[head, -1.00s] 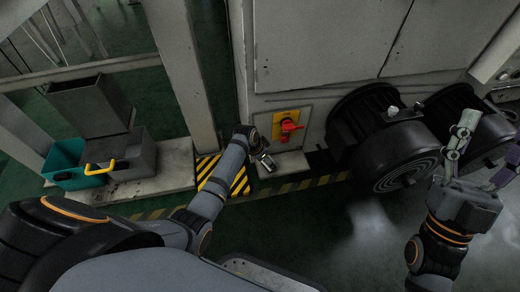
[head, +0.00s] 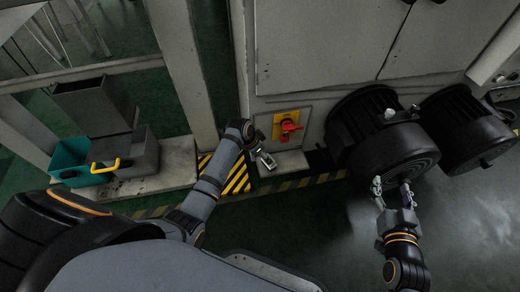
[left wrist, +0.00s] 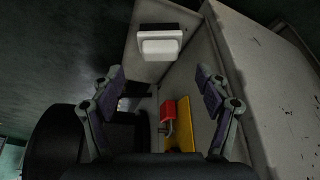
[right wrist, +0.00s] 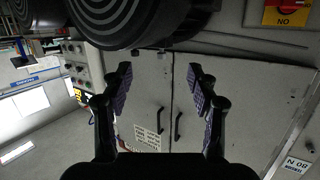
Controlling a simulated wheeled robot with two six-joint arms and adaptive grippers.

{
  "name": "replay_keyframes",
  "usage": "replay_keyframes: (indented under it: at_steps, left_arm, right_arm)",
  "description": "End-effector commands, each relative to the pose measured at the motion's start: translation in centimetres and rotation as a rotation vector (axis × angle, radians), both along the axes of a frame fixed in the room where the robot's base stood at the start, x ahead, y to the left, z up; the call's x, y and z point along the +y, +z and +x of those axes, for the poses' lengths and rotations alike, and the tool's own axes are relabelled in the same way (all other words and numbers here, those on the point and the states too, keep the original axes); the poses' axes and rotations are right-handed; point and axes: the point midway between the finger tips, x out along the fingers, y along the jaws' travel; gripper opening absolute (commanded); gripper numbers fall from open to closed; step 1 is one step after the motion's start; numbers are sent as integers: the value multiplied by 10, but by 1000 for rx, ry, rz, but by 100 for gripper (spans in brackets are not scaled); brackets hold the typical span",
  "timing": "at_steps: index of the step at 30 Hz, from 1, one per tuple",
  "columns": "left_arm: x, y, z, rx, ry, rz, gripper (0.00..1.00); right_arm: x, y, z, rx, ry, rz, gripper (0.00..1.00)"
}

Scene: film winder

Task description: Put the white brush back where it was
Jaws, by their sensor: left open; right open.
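The white brush (left wrist: 160,45), a white block with a black part along one side, lies on a pale ledge (left wrist: 142,68) in the left wrist view. My left gripper (left wrist: 160,82) is open and empty, with the brush beyond its fingertips, apart from them. In the head view my left gripper (head: 260,153) is by the ledge below the red switch; a small pale shape there cannot be told clearly from its fingers. My right gripper (head: 392,186) is open and empty in front of the black motor; the right wrist view (right wrist: 160,78) shows nothing between its fingers.
A red switch (head: 288,126) on a yellow plate is on the cabinet beside my left gripper. Two black motors (head: 385,140) stand at the right. A grey bin (head: 138,158) and a teal bin (head: 75,162) stand at the left. Dark floor is clear in front.

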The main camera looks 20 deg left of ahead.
Motion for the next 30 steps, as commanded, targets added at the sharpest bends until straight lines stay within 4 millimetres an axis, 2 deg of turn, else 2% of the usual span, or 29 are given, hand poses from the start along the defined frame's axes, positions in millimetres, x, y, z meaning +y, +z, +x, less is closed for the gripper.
replay_keyframes:
  at_steps: [6,10,15,22,25,27,30]
  left_arm:
    - [3,13,-5,1,0,1,76]
    - [4,17,-6,1,0,2,76]
    - [5,20,-8,2,0,1,76]
    - [5,17,-13,-8,15,-1,76]
    - [7,7,-36,-65,97,-13,76]
    - [9,6,-61,-140,188,-36,76]
    - [11,21,-98,-263,322,-91,76]
  right_arm:
    - [3,-53,-26,233,11,6,60]
    - [4,-77,-42,336,17,10,60]
    - [5,-92,-53,405,22,12,60]
    - [5,-95,-55,418,22,12,60]
    - [5,-95,-55,417,22,12,60]
    - [5,-95,-55,417,22,12,60]
    - [5,-94,-55,417,22,12,60]
